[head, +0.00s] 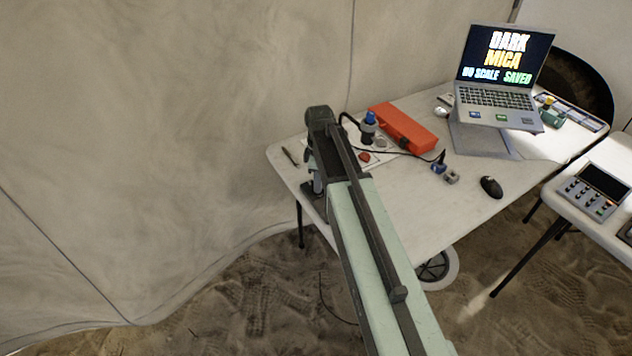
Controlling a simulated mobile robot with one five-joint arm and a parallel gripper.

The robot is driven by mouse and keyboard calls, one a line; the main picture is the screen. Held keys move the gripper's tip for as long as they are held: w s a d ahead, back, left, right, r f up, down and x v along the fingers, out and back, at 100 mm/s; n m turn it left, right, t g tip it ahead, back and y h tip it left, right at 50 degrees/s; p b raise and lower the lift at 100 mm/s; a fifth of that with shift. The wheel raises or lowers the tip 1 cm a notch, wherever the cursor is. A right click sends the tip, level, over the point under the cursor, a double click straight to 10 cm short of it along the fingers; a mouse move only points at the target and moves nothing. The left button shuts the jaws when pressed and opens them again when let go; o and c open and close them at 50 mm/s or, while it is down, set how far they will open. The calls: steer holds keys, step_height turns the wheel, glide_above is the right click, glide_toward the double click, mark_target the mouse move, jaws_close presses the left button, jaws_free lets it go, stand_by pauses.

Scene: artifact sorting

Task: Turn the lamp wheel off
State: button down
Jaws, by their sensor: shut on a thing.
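My mint-green and dark grey arm reaches from the bottom of the head view to the left end of the white table. My gripper (317,186) is small in the picture, pointing down beside the arm at the table's left front edge. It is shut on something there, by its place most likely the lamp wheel. The wheel itself is hidden by my gripper and arm, so I cannot see its setting. A dark flat base (312,203) shows just under the gripper at the table edge.
The table (420,215) also bears a red-orange case (403,128), a blue-capped bottle (369,122), a black mouse (491,187) and a laptop (496,98) reading "DARK MICA". A second table with a keypad device (592,192) stands at right. Tent wall is close at left.

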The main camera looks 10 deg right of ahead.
steer(key=shift+s+a, duration=0.15)
steer(key=shift+a, duration=0.25)
steer(key=c, duration=0.9)
jaws_free()
steer(key=shift+a, duration=0.1)
steer(key=shift+c, duration=0.2)
steer(key=shift+d, duration=0.2)
step_height(320, 180, up, 8)
steer(key=p, duration=0.8)
steer(key=shift+f, duration=0.1)
